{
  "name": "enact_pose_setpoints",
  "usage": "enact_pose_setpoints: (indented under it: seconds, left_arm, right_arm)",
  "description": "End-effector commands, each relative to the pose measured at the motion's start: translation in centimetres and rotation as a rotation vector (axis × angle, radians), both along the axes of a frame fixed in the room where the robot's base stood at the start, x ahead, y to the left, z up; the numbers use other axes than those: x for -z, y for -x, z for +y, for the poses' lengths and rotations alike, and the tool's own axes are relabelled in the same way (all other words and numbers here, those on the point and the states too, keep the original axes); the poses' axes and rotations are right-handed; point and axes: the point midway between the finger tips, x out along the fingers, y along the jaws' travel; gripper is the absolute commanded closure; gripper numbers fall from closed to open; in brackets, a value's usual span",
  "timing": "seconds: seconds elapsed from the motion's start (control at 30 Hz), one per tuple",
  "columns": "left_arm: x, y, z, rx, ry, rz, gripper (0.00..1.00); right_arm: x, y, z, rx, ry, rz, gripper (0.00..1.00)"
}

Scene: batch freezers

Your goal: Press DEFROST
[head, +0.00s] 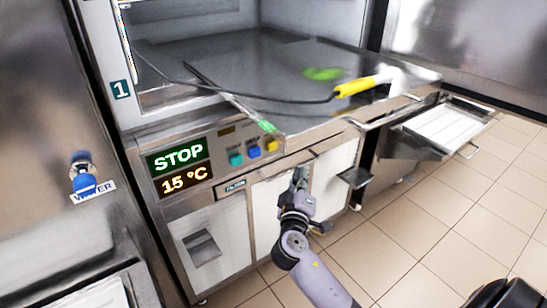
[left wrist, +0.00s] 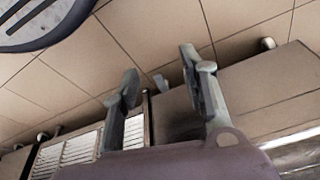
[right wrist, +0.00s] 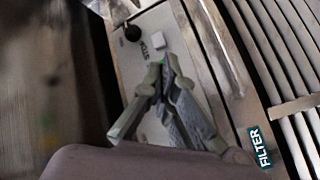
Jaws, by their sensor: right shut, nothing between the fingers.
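The control panel of the freezer marked 1 has a display (head: 179,168) reading STOP and 15 °C. To its right are a teal button (head: 236,158), a blue button (head: 254,151) and a yellow button (head: 271,145). Their small labels are not readable, so I cannot tell which one is DEFROST. My right gripper (head: 300,178) is shut and empty, below and right of the yellow button, apart from it. In the right wrist view its closed fingertips (right wrist: 165,75) lie in front of a pale panel. My left gripper (left wrist: 158,68) is open and empty over the tiled floor.
A yellow-handled tool (head: 360,87) with a black cable lies on the steel worktop (head: 290,60) above the panel. An open drawer (head: 440,128) juts out at right. A blue tap marked WATER (head: 84,184) is at left. The tiled floor (head: 450,230) at right is clear.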

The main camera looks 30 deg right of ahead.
Motion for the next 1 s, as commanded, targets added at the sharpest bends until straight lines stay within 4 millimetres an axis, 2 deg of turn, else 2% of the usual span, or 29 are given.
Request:
enact_pose_setpoints:
  seconds: [0.13,0.53,0.77,1.0]
  left_arm:
    - [-0.4,0.0,0.0,0.0,0.0,-0.003,0.6]
    - [-0.5,-0.1,0.0,0.0,0.0,-0.005,0.6]
    - [-1.4,-0.2,0.0,-0.001,0.001,-0.01,0.6]
    - [-4.3,0.1,0.1,-0.003,0.001,-0.027,0.6]
  right_arm:
    - [-1.0,0.2,-0.2,0.012,0.009,-0.027,1.0]
    - [-0.9,-0.4,-0.1,0.01,0.008,-0.024,1.0]
    - [-0.9,-3.2,0.1,0.01,0.009,-0.025,1.0]
    - [-0.7,-6.4,0.4,0.01,0.008,-0.024,1.0]
